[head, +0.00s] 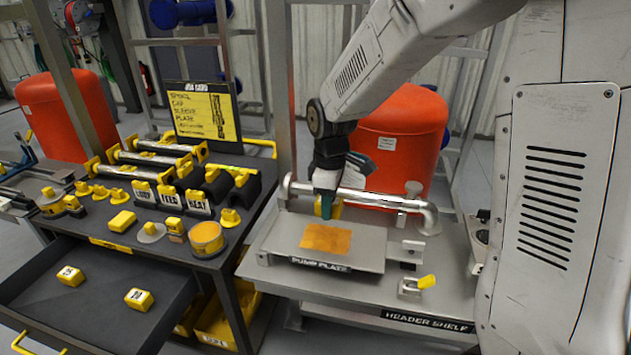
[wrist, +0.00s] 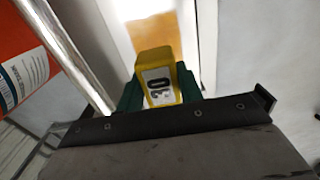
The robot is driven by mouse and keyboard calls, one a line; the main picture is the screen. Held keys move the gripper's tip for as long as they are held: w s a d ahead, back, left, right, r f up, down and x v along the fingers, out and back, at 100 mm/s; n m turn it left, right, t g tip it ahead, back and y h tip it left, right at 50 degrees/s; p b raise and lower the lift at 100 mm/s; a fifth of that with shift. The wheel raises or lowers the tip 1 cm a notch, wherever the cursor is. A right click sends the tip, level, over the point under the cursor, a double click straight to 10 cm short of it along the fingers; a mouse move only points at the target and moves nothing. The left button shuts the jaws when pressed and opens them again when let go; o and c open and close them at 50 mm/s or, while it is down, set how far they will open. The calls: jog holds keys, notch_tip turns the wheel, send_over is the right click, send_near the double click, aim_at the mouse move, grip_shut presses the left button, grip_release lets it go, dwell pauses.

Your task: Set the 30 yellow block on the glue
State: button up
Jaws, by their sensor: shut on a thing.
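The yellow block marked 30 (wrist: 157,82) is between the green fingers of my gripper (wrist: 160,92) in the wrist view, its label facing the camera. In the head view my gripper (head: 326,206) points down behind the glue, and only a sliver of yellow shows beside its fingers. The glue (head: 326,238) is an orange-brown patch on the pump plate (head: 290,250). It also shows in the wrist view (wrist: 152,35), beyond the block. The block is on the pipe side of the patch. I cannot tell whether the block touches the plate.
A silver pipe (head: 385,203) runs behind the plate, close to my gripper. A red tank (head: 400,145) stands behind it. A clamp with a yellow handle (head: 427,281) sits at the front right. Blocks marked 25 (head: 70,276) and 20 (head: 138,298) lie in the open drawer.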

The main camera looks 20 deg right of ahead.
jog(key=shift+w, duration=0.4)
send_over(326, 238)
jog(key=shift+f, duration=2.1)
jog(key=shift+f, duration=0.2)
jog(key=shift+f, duration=0.95)
jog(key=shift+f, duration=0.45)
jog(key=shift+f, duration=0.25)
jog(key=shift+f, duration=0.25)
